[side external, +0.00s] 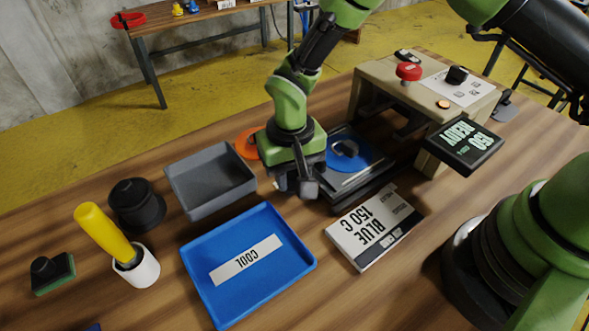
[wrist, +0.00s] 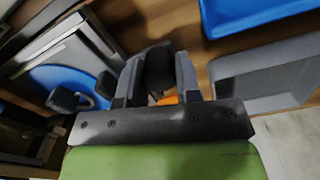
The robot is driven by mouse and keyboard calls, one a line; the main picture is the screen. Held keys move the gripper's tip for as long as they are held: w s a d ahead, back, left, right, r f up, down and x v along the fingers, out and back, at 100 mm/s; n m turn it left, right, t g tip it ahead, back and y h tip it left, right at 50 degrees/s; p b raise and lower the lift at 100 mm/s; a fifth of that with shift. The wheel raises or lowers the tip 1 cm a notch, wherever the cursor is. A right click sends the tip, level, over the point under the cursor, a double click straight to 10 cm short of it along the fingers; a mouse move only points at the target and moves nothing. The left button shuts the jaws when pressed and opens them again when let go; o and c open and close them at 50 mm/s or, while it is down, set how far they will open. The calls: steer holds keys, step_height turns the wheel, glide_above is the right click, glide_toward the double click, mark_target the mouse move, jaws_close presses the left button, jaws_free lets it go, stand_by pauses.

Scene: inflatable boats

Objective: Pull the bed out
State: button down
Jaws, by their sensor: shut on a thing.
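The bed (side external: 372,180) is a dark flat slide in front of the beige press (side external: 372,92), with its front part out in the open. A blue round patch (side external: 366,156) with a dark knob-like piece lies on it; the patch also shows in the wrist view (wrist: 60,82). My gripper (side external: 297,186) is low at the bed's front left end. In the wrist view, my gripper's fingers (wrist: 156,85) are closed on a black grip (wrist: 158,68), which looks like the bed's handle. The grip is hidden behind my gripper in the side view.
A grey tray (side external: 188,181) and a blue "COOL" tray (side external: 205,255) lie left of the bed. A "BLUE 150 C" card (side external: 372,232) lies in front. A display (side external: 463,146) stands right. An orange disc (side external: 245,145) is behind my gripper.

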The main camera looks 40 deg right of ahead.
steer(key=shift+a, duration=0.35)
steer(key=c, duration=0.8)
jaws_free()
steer(key=shift+d, duration=0.1)
step_height(320, 180, up, 10)
steer(key=s+d+r+t+y, duration=0.1)
steer(key=s+d+r, duration=0.15)
steer(key=r, duration=0.25)
steer(key=s+d+r+m+t, duration=0.1)
steer(key=s+d+r, duration=0.15)
steer(key=r, duration=0.25)
steer(key=s+d+r+t+y, duration=0.1)
steer(key=d+r, duration=0.3)
steer(key=r, duration=0.1)
steer(key=s+d+r+t, duration=0.3)
steer(key=s+d+t, duration=0.1)
steer(key=s, duration=0.7)
steer(key=shift+s+r, duration=0.2)
steer(key=shift+s, duration=0.2)
